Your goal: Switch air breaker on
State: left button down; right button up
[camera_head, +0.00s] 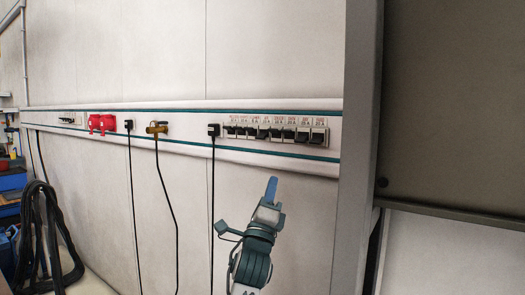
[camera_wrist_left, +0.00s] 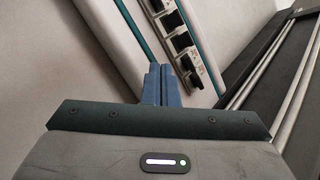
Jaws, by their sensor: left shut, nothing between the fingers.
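A row of several black air breaker switches (camera_head: 275,133) sits in a pale panel on the wall rail, right of centre in the head view. The row also shows tilted at the top of the left wrist view (camera_wrist_left: 183,45). I cannot tell which switches are on or off. My left gripper (camera_head: 271,188) points up below the row, apart from it in the head view, with blue fingers shut and empty. The closed fingers show in the left wrist view (camera_wrist_left: 161,82), in front of the rail and close to the row's lower end in that picture. My right gripper is out of view.
A grey metal post (camera_head: 355,150) and dark panel (camera_head: 455,100) stand right of the breakers. Black plugs (camera_head: 213,130), a brass-coloured fitting (camera_head: 157,128) and red sockets (camera_head: 101,123) line the rail (camera_head: 185,108), with cables hanging down. Coiled black hose (camera_head: 45,235) hangs at left.

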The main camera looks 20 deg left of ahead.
aim_at(262, 136)
pick_arm(q)
jog(key=p+x, duration=0.2)
jog(key=x, duration=0.8)
jog(key=shift+d+p, duration=0.15)
jog(key=shift+p, duration=0.15)
jog(key=shift+s+a+r+p, duration=0.1)
jog(key=shift+a+r+p, duration=0.3)
jog(key=shift+a, duration=0.2)
jog(key=shift+s+a+r+p, duration=0.1)
jog(key=shift+a+r+p, duration=0.35)
jog(key=shift+a, duration=0.8)
jog(key=shift+d, duration=0.1)
jog(key=shift+d, duration=0.1)
